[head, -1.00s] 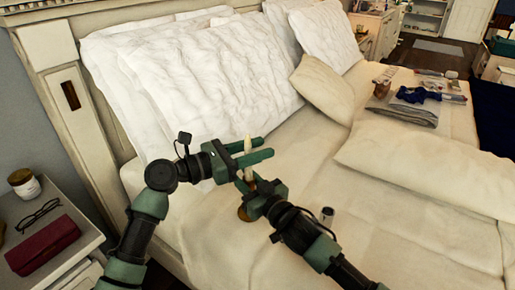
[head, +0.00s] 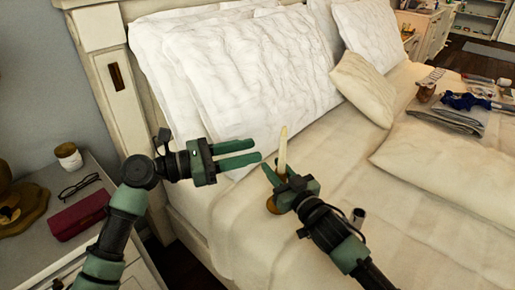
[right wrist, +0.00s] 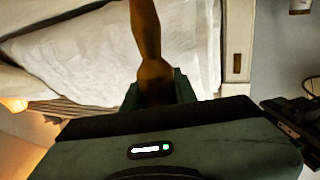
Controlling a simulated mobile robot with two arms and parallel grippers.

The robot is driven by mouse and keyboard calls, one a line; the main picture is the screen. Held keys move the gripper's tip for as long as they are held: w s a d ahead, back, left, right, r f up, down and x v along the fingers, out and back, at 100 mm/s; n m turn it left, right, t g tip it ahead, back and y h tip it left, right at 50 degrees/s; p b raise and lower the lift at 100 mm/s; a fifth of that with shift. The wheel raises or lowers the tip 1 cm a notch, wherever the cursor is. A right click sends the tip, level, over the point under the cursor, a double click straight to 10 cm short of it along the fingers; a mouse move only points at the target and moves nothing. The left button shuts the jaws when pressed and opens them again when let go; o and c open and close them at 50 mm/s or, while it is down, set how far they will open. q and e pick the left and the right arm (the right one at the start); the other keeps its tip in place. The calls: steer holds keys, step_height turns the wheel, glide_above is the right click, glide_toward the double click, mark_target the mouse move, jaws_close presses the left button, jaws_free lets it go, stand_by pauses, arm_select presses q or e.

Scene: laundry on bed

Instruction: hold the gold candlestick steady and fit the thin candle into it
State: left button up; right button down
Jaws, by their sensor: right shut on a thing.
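The thin cream candle (head: 283,148) stands nearly upright above my right gripper, in line with the gold candlestick (head: 274,206). Its lower end meets the candlestick's top near the fingers; how deep it sits I cannot tell. My right gripper (head: 276,176) is shut on the candlestick's stem, and the round base shows below the gripper. In the right wrist view the gold stem (right wrist: 148,40) runs up from between the jaws. My left gripper (head: 257,150) is open and empty, left of the candle and apart from it, its fingers pointing at it.
The bed (head: 350,190) lies under the right gripper, with white pillows (head: 250,75) behind. A small dark-topped cylinder (head: 357,217) is right of my right wrist. A nightstand at left holds a red case (head: 78,215), glasses (head: 80,186) and a jar (head: 68,156).

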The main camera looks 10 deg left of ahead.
stand_by(0.3)
steer(key=c, duration=1)
jaws_free()
steer(key=shift+c, duration=0.2)
